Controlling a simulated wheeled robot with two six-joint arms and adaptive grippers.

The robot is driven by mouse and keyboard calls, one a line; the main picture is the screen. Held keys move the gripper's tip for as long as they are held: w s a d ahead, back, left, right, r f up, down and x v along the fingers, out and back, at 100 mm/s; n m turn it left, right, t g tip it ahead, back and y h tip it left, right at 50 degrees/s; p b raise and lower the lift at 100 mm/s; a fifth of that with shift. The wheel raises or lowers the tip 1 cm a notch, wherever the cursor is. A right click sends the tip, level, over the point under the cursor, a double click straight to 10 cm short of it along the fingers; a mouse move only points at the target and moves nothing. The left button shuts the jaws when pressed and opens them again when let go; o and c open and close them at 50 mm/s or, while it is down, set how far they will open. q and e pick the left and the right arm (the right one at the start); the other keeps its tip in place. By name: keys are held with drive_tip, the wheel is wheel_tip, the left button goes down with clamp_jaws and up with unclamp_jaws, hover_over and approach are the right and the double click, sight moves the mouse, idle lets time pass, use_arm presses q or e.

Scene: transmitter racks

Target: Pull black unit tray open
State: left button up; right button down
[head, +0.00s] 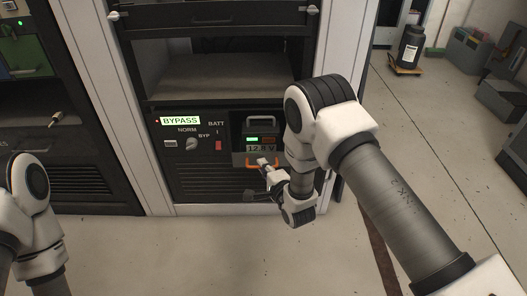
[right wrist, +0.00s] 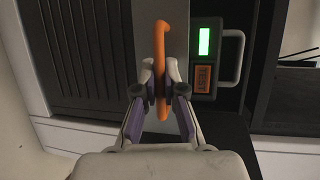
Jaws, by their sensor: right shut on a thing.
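The black unit (head: 190,163) sits low in the middle rack, with a lit BYPASS sign, a NORM/BYP knob and a red BATT switch. At its right is the tray front (head: 240,158), with an orange handle (head: 252,163) below a 12.8 V display. My right gripper (head: 268,166) is at this handle. In the right wrist view the handle (right wrist: 161,50) stands between the fingertips of my right gripper (right wrist: 161,82), which is shut on it. My arm hides part of the tray's right side. My left arm shows at the left edge; its gripper is out of view.
An open, empty shelf bay (head: 215,78) is above the unit. A grey carrying handle and an orange TEST button (right wrist: 203,79) are beside the orange handle. The floor in front is clear. A dark canister (head: 410,48) stands at the back right, near cases (head: 500,95).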

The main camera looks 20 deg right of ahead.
drive_tip(key=shift+s+a+p, duration=0.25)
drive_tip(key=shift+s+p, duration=0.1)
drive_tip(key=shift+s, duration=0.5)
drive_tip(key=shift+s+a+p, duration=0.25)
drive_tip(key=shift+s+p, duration=0.05)
drive_tip(key=shift+s, duration=0.55)
drive_tip(key=shift+s+a+p, duration=0.25)
drive_tip(key=shift+s+p, duration=0.1)
drive_tip(key=shift+s, duration=0.5)
drive_tip(key=c, duration=1.2)
unclamp_jaws()
drive_tip(key=shift+c, duration=0.2)
drive_tip(key=v, duration=1.2)
